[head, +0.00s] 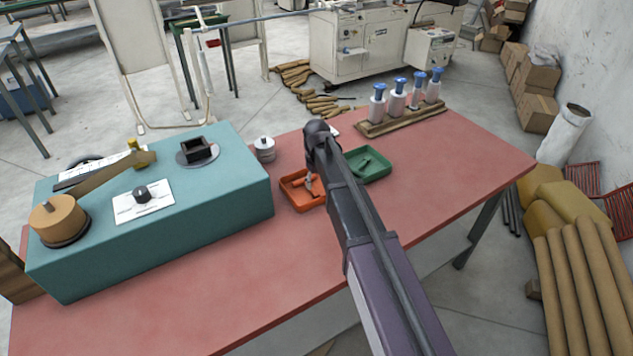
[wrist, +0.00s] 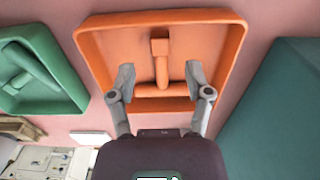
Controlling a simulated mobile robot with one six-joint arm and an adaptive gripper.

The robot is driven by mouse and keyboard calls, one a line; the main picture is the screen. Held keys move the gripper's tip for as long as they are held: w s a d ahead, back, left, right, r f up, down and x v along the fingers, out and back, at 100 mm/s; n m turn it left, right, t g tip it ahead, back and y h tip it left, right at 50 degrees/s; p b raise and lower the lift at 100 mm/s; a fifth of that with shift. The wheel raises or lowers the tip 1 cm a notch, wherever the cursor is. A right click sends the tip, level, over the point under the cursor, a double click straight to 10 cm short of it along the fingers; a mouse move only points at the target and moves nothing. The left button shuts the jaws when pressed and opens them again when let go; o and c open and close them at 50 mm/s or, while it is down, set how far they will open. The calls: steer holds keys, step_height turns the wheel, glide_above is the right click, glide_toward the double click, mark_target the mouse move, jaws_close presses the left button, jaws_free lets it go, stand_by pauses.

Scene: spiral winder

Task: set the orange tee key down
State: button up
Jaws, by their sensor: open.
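The orange tee key (wrist: 161,70) lies in the orange tray (wrist: 228,50), its stem and crossbar both visible in the wrist view. My gripper (wrist: 160,76) is open, with one finger on each side of the key and gaps between fingers and stem. In the head view my gripper (head: 311,183) points down over the orange tray (head: 289,194), and my arm hides part of that tray. I cannot tell exactly how high the fingertips are above the tray floor.
A green tray (head: 384,170) with a green tee key (wrist: 36,66) stands beside the orange one. The teal winder box (head: 235,195) is close on the other side. Several blue-capped bottles (head: 397,98) stand on a wooden rack at the back. The red tabletop (head: 245,285) is clear in front.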

step_height(320, 180, up, 7)
steer(key=p, duration=0.6)
steer(key=shift+r, duration=0.1)
stand_by(0.6)
steer(key=s+d+m, duration=0.6)
steer(key=s+d, duration=1.4)
steer(key=s, duration=0.2)
steer(key=shift+d+m, duration=0.35)
steer(key=shift+m, duration=0.05)
steer(key=shift+s, duration=0.1)
steer(key=shift+c, duration=0.6)
steer(key=shift+s, duration=0.15)
